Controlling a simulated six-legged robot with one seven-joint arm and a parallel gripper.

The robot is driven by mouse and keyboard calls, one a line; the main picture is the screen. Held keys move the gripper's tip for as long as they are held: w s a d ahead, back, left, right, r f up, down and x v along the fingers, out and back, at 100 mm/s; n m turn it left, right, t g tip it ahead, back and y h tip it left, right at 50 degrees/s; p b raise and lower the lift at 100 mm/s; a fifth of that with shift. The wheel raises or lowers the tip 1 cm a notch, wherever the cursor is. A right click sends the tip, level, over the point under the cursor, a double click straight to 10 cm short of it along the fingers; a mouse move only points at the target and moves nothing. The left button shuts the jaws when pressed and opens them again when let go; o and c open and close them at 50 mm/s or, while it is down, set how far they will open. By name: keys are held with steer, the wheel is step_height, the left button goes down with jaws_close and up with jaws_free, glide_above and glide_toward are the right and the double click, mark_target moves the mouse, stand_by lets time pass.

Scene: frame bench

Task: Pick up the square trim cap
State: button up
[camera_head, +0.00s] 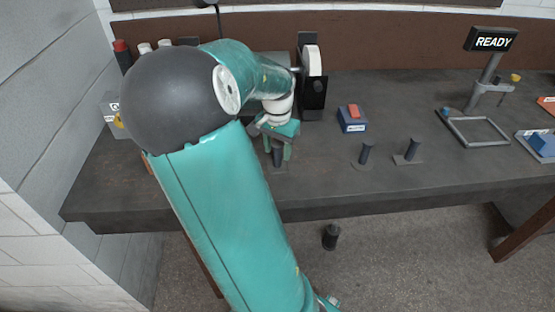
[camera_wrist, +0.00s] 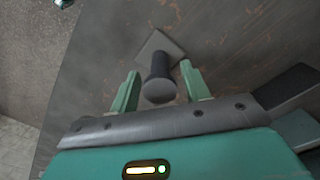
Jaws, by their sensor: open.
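The square trim cap (camera_wrist: 158,91) shows in the wrist view as a dark round post on a flat square plate, with the post's end towards the camera. My gripper (camera_wrist: 160,70) is open, with one green finger on each side of the post. I see a gap on both sides, and neither finger clearly touches it. In the head view my gripper (camera_head: 277,142) points down over the front left of the bench, and the cap's dark post (camera_head: 277,157) shows just below it. The cap's base is partly hidden there by the fingers.
Two similar dark posts on flat bases, one left (camera_head: 365,153) and one right (camera_head: 412,150), stand on the bench (camera_head: 350,190). A blue block with a red top (camera_head: 352,118) and a grey frame (camera_head: 480,130) lie farther off. A dark cylinder (camera_head: 330,238) is on the floor.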

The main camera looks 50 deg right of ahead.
steer(key=c, duration=0.9)
steer(key=shift+r, duration=0.1)
